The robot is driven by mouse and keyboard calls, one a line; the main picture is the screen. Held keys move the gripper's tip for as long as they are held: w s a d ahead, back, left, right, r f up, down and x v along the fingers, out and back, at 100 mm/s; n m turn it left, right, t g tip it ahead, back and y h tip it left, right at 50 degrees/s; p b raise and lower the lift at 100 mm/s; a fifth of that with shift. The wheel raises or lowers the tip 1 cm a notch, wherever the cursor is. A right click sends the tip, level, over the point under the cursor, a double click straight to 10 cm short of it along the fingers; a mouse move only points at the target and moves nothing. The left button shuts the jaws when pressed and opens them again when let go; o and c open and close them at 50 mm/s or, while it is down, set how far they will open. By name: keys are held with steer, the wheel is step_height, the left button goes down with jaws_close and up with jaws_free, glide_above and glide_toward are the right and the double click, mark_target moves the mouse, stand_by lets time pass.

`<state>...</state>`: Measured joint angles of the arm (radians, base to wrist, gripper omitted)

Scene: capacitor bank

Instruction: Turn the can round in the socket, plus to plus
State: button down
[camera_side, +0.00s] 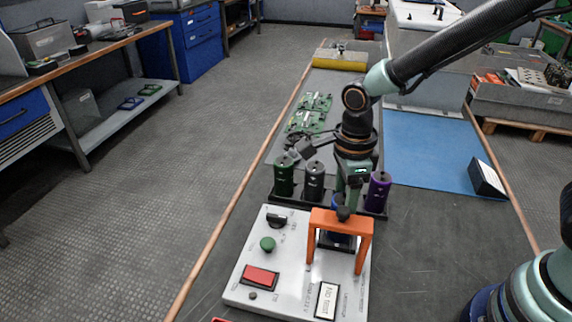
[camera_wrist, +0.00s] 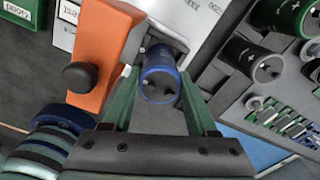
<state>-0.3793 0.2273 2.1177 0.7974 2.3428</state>
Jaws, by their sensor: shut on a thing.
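The blue can (camera_wrist: 158,85) is between the two green fingers of my gripper (camera_wrist: 160,78), which is shut on it. Its end with dark terminals faces the wrist camera; I cannot read a plus on it. In the side view my gripper (camera_side: 346,203) is just behind the orange arch, and a bit of the blue can (camera_side: 337,201) shows there. The orange arch (camera_side: 342,221) stands on the pale panel (camera_side: 290,292) and hides most of the can and the socket. I cannot tell whether the can is seated or lifted.
A green can (camera_side: 284,176), a grey can (camera_side: 314,181) and a purple can (camera_side: 378,192) stand in the black rack beside my gripper. The arch carries a black knob (camera_wrist: 80,77). The panel holds a red button (camera_side: 260,277). Green boards (camera_side: 305,121) lie farther back.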

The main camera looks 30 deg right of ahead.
steer(key=shift+f, duration=0.15)
stand_by(0.4)
steer(key=shift+c, duration=0.5)
jaws_free()
steer(key=shift+r, duration=4)
steer(key=shift+d+r+n, duration=0.35)
steer(key=shift+d+n, duration=0.05)
steer(key=shift+n, duration=0.1)
steer(key=s+d+r+n+t, duration=0.2)
steer(key=d+n, duration=0.4)
steer(key=n, duration=0.4)
steer(key=s+d+r+n+t, duration=0.2)
steer(key=d+n, duration=0.4)
steer(key=n, duration=0.5)
step_height(320, 180, up, 2)
steer(key=shift+s+d+r+t, duration=0.15)
steer(key=shift+s+r+t, duration=0.1)
steer(key=shift+t, duration=0.55)
